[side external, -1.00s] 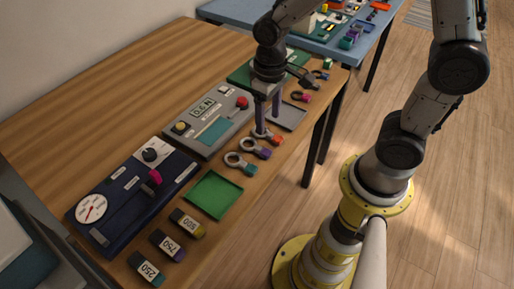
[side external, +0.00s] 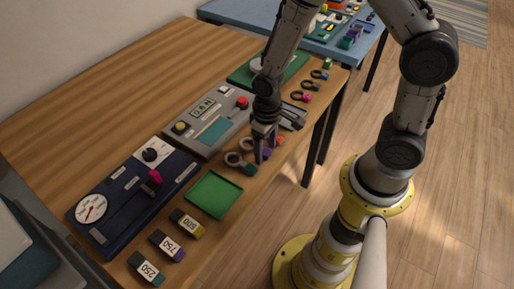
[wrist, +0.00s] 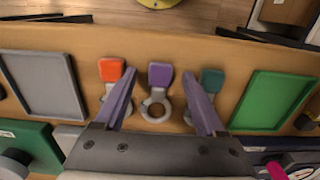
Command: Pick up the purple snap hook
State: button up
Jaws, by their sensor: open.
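The purple snap hook (wrist: 160,76) lies on the wooden table, with its grey ring (wrist: 155,108) toward my gripper in the wrist view. My gripper (wrist: 163,82) is open, with one purple-grey finger on each side of this hook. An orange hook (wrist: 111,70) lies beyond the left finger and a teal hook (wrist: 212,82) beyond the right finger. In the side view my gripper (side external: 264,158) is low over the row of hooks and partly hides the purple one. Whether the fingers touch the table I cannot tell.
A grey tray (wrist: 40,84) lies left of the hooks and a green tray (wrist: 272,100) right of them in the wrist view. The grey display box (side external: 212,118) and a dark gauge panel (side external: 125,205) stand behind. Labelled blocks (side external: 167,246) line the table's front.

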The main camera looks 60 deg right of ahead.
grip_shut()
dwell(0.3)
jog(key=shift+r, duration=0.15)
